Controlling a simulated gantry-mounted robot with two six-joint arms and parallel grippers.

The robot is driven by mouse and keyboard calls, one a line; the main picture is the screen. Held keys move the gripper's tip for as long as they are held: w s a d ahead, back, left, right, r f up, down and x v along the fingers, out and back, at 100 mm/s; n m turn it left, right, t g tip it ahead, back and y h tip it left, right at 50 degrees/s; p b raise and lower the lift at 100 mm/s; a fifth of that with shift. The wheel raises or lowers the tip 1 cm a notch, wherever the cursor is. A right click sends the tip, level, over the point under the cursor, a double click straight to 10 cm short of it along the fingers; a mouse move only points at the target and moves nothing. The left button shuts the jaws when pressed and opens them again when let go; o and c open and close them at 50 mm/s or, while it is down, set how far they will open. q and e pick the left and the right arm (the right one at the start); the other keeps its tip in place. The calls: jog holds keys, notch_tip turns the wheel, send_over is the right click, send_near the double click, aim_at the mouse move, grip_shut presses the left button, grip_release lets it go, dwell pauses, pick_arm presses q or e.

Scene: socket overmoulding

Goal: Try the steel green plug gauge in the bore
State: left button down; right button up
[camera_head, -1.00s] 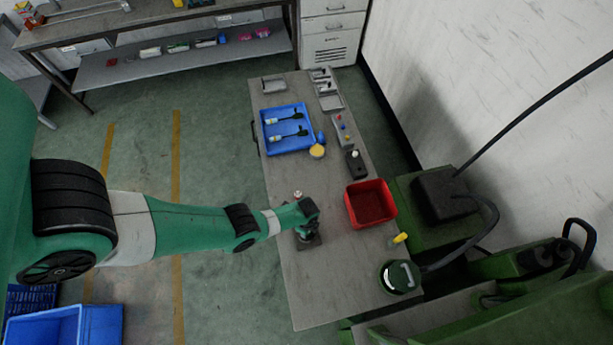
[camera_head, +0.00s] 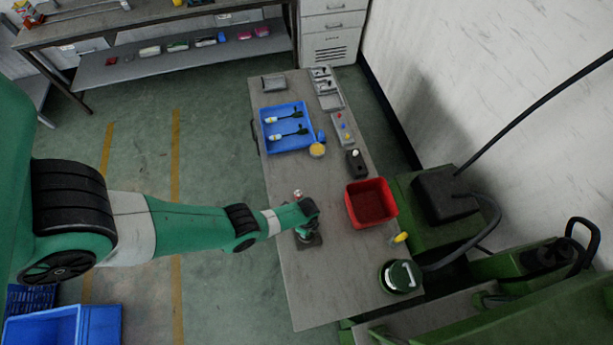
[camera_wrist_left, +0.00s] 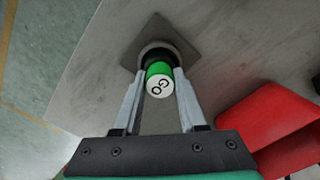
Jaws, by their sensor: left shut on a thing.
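The plug gauge (camera_wrist_left: 159,79) has a green band and a white end face marked "GO", seen in the left wrist view. My left gripper (camera_wrist_left: 159,82) is shut on it, one finger on each side. The gauge stands over a round dark piece with a pale ring (camera_wrist_left: 150,49) on a dark square plate (camera_wrist_left: 183,38) on the table. The gauge's lower end is hidden, so I cannot tell how deep it sits in the bore. In the head view my left gripper (camera_head: 306,229) is above the square plate (camera_head: 311,241). My right gripper is not in view.
A red bin (camera_head: 370,203) stands right of the plate on the grey table (camera_head: 325,280). A round green-and-black device (camera_head: 400,276) is at the front right.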

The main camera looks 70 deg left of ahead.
pick_arm(q)
jog(key=shift+r, duration=0.15)
dwell(0.4)
jog(key=shift+r+p, duration=1.8)
jog(key=shift+p, duration=0.15)
